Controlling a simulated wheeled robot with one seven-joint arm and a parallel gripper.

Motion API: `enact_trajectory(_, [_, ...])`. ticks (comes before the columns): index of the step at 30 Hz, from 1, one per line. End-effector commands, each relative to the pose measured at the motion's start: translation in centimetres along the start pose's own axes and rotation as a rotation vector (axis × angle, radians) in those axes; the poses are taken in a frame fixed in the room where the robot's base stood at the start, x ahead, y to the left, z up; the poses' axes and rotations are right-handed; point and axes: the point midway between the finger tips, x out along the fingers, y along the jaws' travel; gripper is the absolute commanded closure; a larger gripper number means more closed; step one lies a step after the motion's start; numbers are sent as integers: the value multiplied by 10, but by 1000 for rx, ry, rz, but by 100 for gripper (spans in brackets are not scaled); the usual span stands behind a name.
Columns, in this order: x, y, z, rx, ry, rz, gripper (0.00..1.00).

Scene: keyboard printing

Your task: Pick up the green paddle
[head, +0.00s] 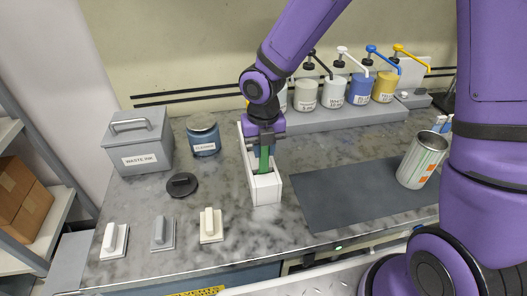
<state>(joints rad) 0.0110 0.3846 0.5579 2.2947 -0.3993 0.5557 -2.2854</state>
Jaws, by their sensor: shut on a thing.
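The green paddle (264,158) is upright in the white narrow holder (266,192) near the middle of the counter. My gripper (264,146) is above the holder and shut on the upper part of the paddle. The paddle's lower end is hidden inside the holder, so I cannot tell whether it touches the bottom.
A waste ink box (140,145) and a blue-grey jar (203,135) stand left of the holder. A black round lid (182,185) and several small handled blocks lie in front. A dark mat (340,195) and metal can (422,160) are right; pump bottles (334,92) line the back.

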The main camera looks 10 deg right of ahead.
Motion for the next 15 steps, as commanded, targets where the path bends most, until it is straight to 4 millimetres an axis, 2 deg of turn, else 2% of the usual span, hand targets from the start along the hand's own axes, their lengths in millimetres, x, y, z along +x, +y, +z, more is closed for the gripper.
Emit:
enact_trajectory(7, [-29, -1, 1, 2, -3, 0, 99])
enact_trajectory(15, [-77, -1, 1, 2, -6, 0, 99])
